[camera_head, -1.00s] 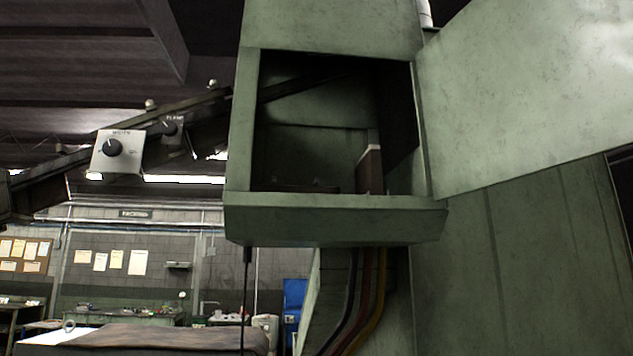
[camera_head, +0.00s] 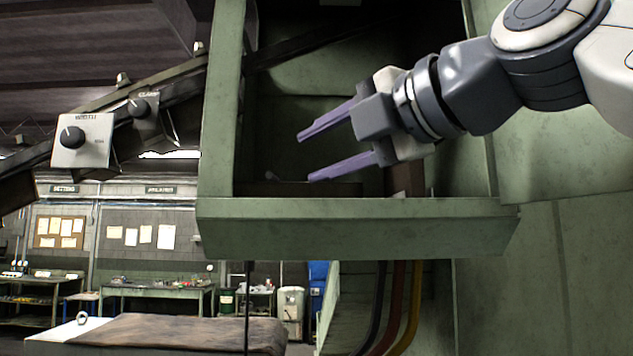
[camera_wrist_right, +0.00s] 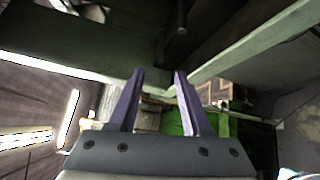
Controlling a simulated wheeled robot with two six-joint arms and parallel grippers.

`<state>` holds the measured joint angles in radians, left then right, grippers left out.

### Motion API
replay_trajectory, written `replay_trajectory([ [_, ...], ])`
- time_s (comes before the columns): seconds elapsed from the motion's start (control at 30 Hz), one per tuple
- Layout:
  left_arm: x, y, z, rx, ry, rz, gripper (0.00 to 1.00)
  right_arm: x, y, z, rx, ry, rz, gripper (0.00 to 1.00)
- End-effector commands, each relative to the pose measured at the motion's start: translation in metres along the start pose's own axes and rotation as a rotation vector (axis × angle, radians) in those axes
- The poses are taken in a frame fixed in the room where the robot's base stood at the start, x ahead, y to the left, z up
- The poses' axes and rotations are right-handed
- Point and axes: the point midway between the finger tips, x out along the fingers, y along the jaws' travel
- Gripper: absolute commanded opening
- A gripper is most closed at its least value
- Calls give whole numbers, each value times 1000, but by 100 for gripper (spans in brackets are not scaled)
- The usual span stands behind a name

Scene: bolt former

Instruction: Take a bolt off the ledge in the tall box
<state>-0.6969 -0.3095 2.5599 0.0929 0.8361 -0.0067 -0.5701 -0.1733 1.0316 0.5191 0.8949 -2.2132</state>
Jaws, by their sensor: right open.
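The tall green box (camera_head: 350,228) has an open front, with a dark cavity above its front lip. Inside, low down, is a dark brownish ledge (camera_head: 285,189). A small pale thing (camera_head: 271,175) at the ledge's left end may be a bolt, but it is too small to tell. My right gripper (camera_head: 304,158) comes in from the right, its two purple fingers apart and empty, in front of or within the opening above the ledge. In the right wrist view the open fingers (camera_wrist_right: 158,75) show, and a dark rod with a rounded end (camera_wrist_right: 181,18) lies beyond them; it may be a bolt. My left gripper is not in view.
The box's front lip and side walls bound the opening. A sloping rail with a knob box (camera_head: 84,141) stands to the left. Cables (camera_head: 403,310) hang below the box. A bench with a brown cover (camera_head: 185,333) is at lower left.

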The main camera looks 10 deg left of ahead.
Motion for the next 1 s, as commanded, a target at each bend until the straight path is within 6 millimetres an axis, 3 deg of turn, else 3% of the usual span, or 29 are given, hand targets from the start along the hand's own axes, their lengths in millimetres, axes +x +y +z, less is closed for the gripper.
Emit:
replay_trajectory([
  [0.2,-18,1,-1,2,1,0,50,34,3,-2,0,7,-2,49],
  [0.37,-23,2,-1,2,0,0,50,45,1,-2,0,5,-2,49],
  [0.7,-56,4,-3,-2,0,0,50,87,-1,-1,2,2,-4,49],
  [1.0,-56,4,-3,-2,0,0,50,92,-4,-2,2,-1,-2,49],
])
